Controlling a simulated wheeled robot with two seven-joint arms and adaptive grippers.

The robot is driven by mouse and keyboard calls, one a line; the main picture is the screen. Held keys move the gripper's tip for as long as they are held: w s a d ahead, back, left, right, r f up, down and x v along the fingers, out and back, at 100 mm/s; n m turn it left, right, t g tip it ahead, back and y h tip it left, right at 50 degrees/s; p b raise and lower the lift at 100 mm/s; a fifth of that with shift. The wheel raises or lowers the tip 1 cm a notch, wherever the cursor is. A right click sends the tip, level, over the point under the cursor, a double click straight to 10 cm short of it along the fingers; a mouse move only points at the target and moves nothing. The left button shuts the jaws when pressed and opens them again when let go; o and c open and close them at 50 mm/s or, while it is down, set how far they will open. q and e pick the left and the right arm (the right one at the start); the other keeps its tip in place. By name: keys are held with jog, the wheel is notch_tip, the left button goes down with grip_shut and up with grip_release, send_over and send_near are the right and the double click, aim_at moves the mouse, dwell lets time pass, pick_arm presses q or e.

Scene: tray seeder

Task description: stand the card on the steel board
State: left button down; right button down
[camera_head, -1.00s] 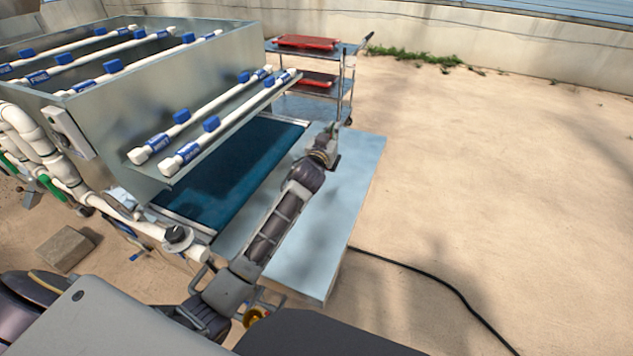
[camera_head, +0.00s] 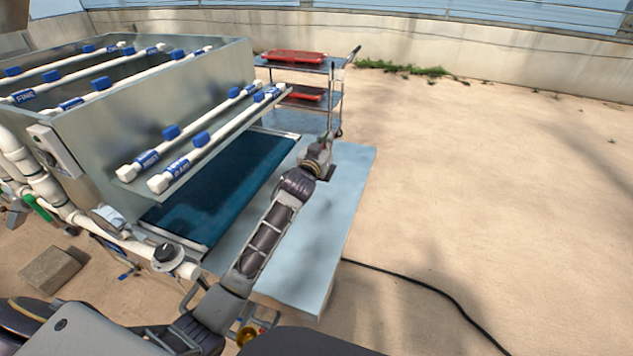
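A pale, flat steel surface (camera_head: 340,215) lies beside the dark teal belt; I take it for the steel board. My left arm reaches over it from the lower left. My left gripper (camera_head: 326,158) is above its far end, near the tray trolley. The gripper is small and seen from behind, so whether its fingers are open or shut, or hold anything, is unclear. I cannot make out the card. My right gripper is not in view.
The teal belt (camera_head: 215,195) runs under a steel tank with white pipes (camera_head: 205,140) and blue fittings. A trolley (camera_head: 318,66) with red trays stands behind. A black cable (camera_head: 430,284) crosses the sandy ground. The ground at right is open.

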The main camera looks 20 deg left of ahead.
pick_arm(q)
notch_tip(320, 180, down, 5)
jog(key=shift+r, duration=0.2)
jog(key=shift+f, duration=0.5)
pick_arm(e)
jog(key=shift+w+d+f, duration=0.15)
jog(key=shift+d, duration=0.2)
pick_arm(q)
jog(key=shift+f+b, duration=0.4)
jog(key=shift+f, duration=1.5)
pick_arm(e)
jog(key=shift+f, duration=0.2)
pick_arm(q)
jog(key=shift+f, duration=0.15)
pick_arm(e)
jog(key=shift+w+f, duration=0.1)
pick_arm(q)
jog(key=c, duration=1.7)
grip_release()
jog(key=shift+c, duration=0.2)
jog(key=shift+o, duration=0.5)
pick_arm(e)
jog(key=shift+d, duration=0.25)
